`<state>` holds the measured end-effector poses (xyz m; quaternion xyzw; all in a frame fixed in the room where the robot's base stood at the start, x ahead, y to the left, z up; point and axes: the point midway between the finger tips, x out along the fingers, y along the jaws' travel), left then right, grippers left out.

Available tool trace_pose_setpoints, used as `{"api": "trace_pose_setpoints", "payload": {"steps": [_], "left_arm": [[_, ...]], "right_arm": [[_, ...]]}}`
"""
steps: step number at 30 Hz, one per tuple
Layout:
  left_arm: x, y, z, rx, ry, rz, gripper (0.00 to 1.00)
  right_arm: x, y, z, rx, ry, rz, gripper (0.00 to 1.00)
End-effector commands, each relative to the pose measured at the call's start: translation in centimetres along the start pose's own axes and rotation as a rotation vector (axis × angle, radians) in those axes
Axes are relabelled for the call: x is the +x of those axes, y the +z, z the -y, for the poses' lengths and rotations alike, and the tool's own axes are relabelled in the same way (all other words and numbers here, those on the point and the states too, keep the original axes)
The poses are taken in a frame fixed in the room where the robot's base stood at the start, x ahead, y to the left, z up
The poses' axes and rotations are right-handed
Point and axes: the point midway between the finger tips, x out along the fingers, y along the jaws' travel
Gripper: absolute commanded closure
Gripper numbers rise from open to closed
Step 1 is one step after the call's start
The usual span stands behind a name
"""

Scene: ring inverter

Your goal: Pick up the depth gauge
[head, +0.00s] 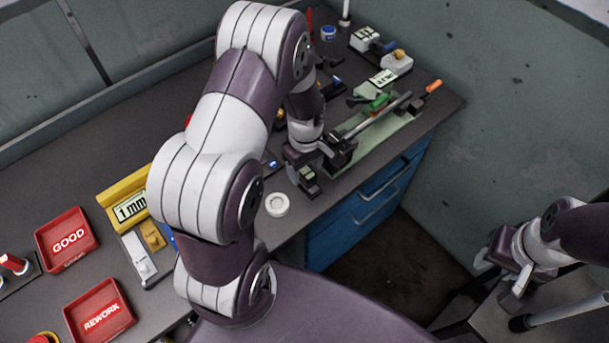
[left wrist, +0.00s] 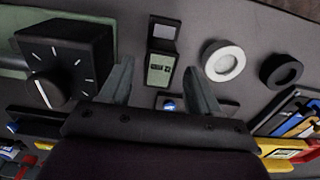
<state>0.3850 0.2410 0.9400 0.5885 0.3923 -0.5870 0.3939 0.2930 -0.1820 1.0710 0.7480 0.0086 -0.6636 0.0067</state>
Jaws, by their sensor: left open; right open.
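What looks like the depth gauge, a small dark device with a pale green display face (left wrist: 160,70), lies on the bench in the left wrist view. In the head view it shows as a small dark block (head: 308,181) near the bench's front edge, just below my left gripper (head: 303,160). My left gripper is open, and in the left wrist view its fingers (left wrist: 160,82) point to either side of the device, with no contact visible. My right gripper (head: 497,272) is open and empty at the right, away from the bench.
A white ring (head: 277,204) lies beside the device, with a dark ring (left wrist: 281,71) further right in the left wrist view. A black box with a dial knob (left wrist: 68,58) stands close on the other side. Red GOOD (head: 67,261) and REWORK (head: 124,322) trays sit at left.

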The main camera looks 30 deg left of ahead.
Motion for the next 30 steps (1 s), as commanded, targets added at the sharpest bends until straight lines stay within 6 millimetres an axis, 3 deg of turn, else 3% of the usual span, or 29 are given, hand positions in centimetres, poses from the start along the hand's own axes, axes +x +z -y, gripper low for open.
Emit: {"api": "trace_pose_setpoints", "payload": {"steps": [6,14,20,30], "left_arm": [[3.8,0.5,0.0,0.001,-0.003,0.002,0.38],[4.4,0.5,0.0,0.001,0.000,0.001,0.38],[4.4,0.5,0.0,0.001,-0.001,0.001,1.00],[4.0,0.4,-0.1,0.001,0.001,0.000,1.00]], "right_arm": [[-1.0,-0.1,0.0,0.000,0.000,-0.001,0.57],[-1.0,-0.1,0.0,0.000,0.000,-0.001,0.57],[-1.0,-0.1,0.0,0.000,0.000,-0.001,0.57],[-0.8,-0.1,0.0,0.000,0.000,-0.001,0.57]]}}
